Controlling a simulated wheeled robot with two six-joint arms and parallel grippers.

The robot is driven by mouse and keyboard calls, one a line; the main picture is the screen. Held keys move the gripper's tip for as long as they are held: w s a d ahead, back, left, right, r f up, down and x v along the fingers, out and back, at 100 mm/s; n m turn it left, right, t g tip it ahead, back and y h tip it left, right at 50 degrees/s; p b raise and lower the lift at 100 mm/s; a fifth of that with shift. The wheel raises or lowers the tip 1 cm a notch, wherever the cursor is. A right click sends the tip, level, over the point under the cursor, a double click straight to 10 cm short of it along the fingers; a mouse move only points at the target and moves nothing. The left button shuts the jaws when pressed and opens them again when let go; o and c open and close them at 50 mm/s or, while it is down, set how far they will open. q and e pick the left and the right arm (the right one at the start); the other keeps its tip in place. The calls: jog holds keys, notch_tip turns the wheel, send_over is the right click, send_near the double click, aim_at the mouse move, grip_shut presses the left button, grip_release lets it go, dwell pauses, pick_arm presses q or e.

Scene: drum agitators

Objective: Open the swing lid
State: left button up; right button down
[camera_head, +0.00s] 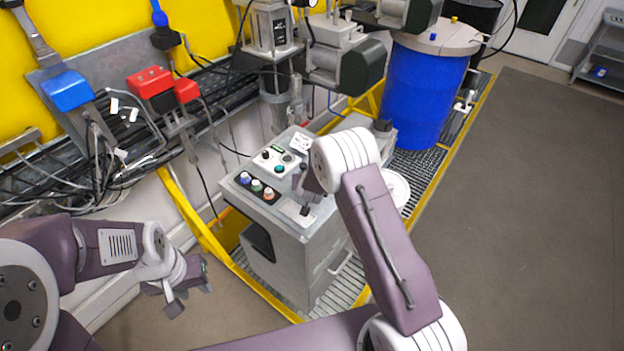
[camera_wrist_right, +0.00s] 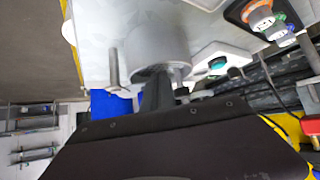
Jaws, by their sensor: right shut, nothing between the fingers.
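I cannot tell for sure which part is the swing lid. A grey control box (camera_head: 290,245) stands in the middle of the head view, with coloured knobs on its sloped top. A pale round disc (camera_head: 398,190) shows partly behind my right arm. In the right wrist view, a grey cylinder (camera_wrist_right: 157,52) and a thin post (camera_wrist_right: 114,70) stick out from a pale surface. My right gripper (camera_wrist_right: 158,92) is shut and empty, its dark fingers in front of the cylinder; contact is unclear. My left gripper (camera_head: 187,290) is open and empty, left of the box.
A blue drum (camera_head: 424,95) with a grey top stands behind the box. Yellow frame bars (camera_head: 192,215) and a metal grating (camera_head: 335,293) surround the box. Cables and red and blue connectors line the left wall. The floor (camera_head: 540,200) at right is clear.

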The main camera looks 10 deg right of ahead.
jog(key=shift+w, duration=0.35)
jog(key=shift+w+d+p, duration=0.25)
jog(key=shift+w+p, duration=0.3)
jog(key=shift+w, duration=0.2)
jog(key=shift+w+d+p, duration=0.35)
jog(key=shift+w+d, duration=0.1)
jog(key=shift+w, duration=0.4)
jog(key=shift+w+d, duration=0.1)
jog(key=shift+s+r, duration=0.25)
jog(key=b+v, duration=0.2)
jog(key=v, duration=0.5)
jog(key=shift+s+a+r, duration=0.25)
jog(key=shift+s+r, duration=0.2)
jog(key=shift+s, duration=0.1)
